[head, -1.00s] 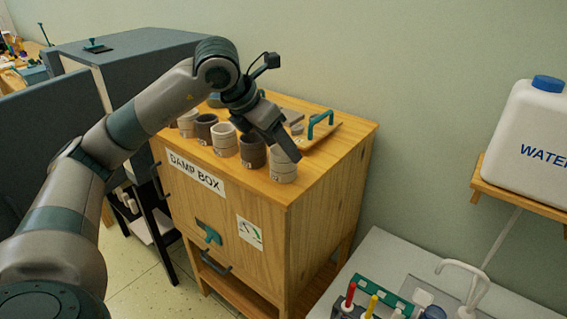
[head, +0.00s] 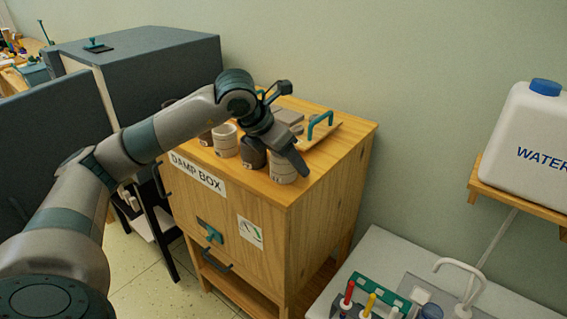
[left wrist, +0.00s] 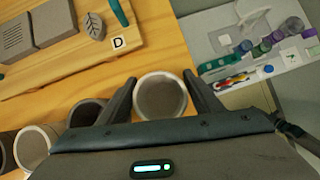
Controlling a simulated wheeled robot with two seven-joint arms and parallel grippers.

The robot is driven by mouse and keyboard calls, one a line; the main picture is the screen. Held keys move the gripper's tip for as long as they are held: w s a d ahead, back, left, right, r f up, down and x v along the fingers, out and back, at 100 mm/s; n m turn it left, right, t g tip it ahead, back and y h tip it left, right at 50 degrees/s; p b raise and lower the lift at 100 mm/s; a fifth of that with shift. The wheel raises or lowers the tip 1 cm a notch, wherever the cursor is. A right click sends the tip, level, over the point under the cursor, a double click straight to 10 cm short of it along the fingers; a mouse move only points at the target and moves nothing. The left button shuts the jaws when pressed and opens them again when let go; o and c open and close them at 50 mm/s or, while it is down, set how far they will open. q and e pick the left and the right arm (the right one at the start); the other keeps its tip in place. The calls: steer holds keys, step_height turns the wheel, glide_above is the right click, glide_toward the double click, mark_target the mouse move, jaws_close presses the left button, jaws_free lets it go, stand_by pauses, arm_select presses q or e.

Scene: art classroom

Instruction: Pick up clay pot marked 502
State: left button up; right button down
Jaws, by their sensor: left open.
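Several clay pots stand in a row along the front edge of the wooden damp box (head: 335,190). The end pot on the right (head: 282,172) is pale; next to it are a dark pot (head: 252,155) and another pale pot (head: 224,145). The marks on them are too small to read. My left gripper (head: 290,158) is open at the end pale pot. In the left wrist view the two fingers (left wrist: 163,92) stand on either side of that pot's round rim (left wrist: 139,98), with the dark pot (left wrist: 85,113) just outside the left finger. My right gripper is out of view.
A wooden board with a teal handle (head: 320,124) and grey slabs (head: 288,115) lies behind the pots. A white water container (head: 530,135) sits on a wall shelf at right. A sink counter (head: 375,250) is below it.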

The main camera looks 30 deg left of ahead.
arm_select(q)
steer(key=shift+w+f, duration=0.2)
steer(key=shift+f, duration=0.15)
steer(key=shift+c, duration=0.3)
steer(key=c, duration=0.8)
steer(key=shift+r, duration=0.1)
